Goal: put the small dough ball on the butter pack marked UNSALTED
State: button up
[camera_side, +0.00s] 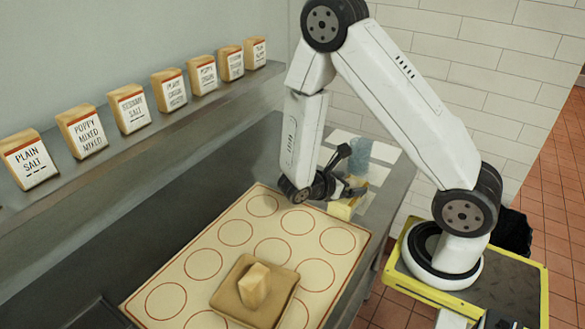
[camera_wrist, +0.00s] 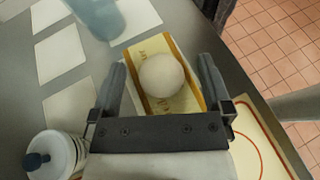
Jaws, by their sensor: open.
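The small dough ball (camera_wrist: 162,82), pale and round, shows in the wrist view over a cream and yellow butter pack (camera_wrist: 158,47). It appears to rest on the pack. The ball covers much of the pack's lettering, and I cannot read the marking. My gripper (camera_wrist: 161,68) is open, with one finger on each side of the ball and a gap to each. In the side view my gripper (camera_side: 347,172) is low over the far end of the counter, just above the pack (camera_side: 345,208). The ball is hidden there.
A bluish cup (camera_wrist: 97,15) stands just beyond the pack, near pale cards (camera_wrist: 60,55). A white container with a dark top (camera_wrist: 55,155) is at left. A circle-marked mat (camera_side: 203,264) bears a tan tray (camera_side: 228,300) with a pale block. Labelled bags (camera_side: 82,131) line the shelf.

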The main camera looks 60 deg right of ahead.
jog(key=shift+r, duration=0.1)
jog(key=shift+a+r, duration=0.1)
jog(key=v, duration=1.1)
jog(key=shift+w+a, duration=0.2)
jog(key=shift+a, duration=0.05)
jog(key=shift+s+r, duration=0.1)
jog(key=a+r+m+t+y, duration=0.2)
jog(key=a+m+t+y, duration=0.4)
jog(key=m+y, duration=0.6)
jog(key=shift+m+t+y, duration=0.3)
jog(key=shift+m+t, duration=0.5)
